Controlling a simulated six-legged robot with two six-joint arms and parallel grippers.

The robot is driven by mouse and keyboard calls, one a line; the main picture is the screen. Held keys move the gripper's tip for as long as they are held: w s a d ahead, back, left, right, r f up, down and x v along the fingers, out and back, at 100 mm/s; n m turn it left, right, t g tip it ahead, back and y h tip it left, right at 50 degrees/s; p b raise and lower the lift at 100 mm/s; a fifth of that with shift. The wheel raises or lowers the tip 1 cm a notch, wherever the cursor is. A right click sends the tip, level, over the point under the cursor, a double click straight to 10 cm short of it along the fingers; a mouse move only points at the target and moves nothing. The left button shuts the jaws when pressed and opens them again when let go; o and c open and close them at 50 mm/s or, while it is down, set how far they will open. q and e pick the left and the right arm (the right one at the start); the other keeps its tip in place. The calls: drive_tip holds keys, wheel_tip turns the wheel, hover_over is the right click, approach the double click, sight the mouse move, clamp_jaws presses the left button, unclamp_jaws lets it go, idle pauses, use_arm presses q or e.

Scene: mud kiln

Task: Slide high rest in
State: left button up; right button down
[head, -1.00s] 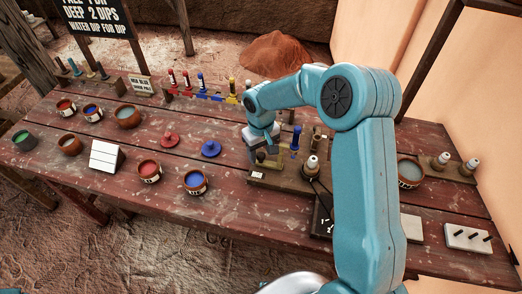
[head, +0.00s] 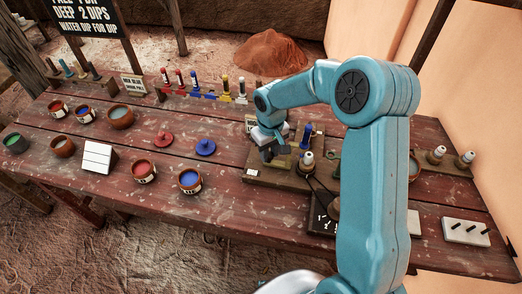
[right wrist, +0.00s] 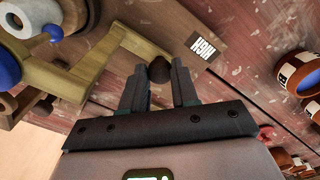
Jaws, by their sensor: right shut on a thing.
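My right gripper (head: 267,156) is at the left part of a brown wooden fixture board (head: 262,179) on the table. In the right wrist view its fingers (right wrist: 160,84) are shut on a dark rounded knob (right wrist: 160,70). The knob sits at the end of an olive wooden piece (right wrist: 105,58), apparently the high rest. The olive piece also shows beside the gripper in the head view (head: 281,162). A white label (right wrist: 202,48), seen upside down and apparently reading HIGH, is on the board near the knob. My left gripper is out of view.
A blue upright piece (head: 307,132) and a cream-topped peg (head: 307,157) stand close right of the gripper. Red (head: 144,170) and blue (head: 189,180) paint pots are to the left. My arm hides part of the right table. A white pegged block (head: 466,231) lies far right.

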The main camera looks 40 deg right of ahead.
drive_tip(key=shift+s+d+r, duration=0.1)
drive_tip(key=shift+d+r, duration=0.05)
drive_tip(key=shift+d, duration=0.05)
drive_tip(key=c, duration=0.9)
unclamp_jaws()
drive_tip(key=shift+s, duration=0.1)
drive_tip(key=shift+o, duration=0.2)
drive_tip(key=shift+s+r, duration=0.1)
drive_tip(key=shift+s, duration=0.15)
drive_tip(key=shift+w, duration=0.3)
drive_tip(key=shift+w+r, duration=0.1)
drive_tip(key=shift+r, duration=0.15)
wheel_tip(320, 180, up, 16)
drive_tip(key=shift+s, duration=0.35)
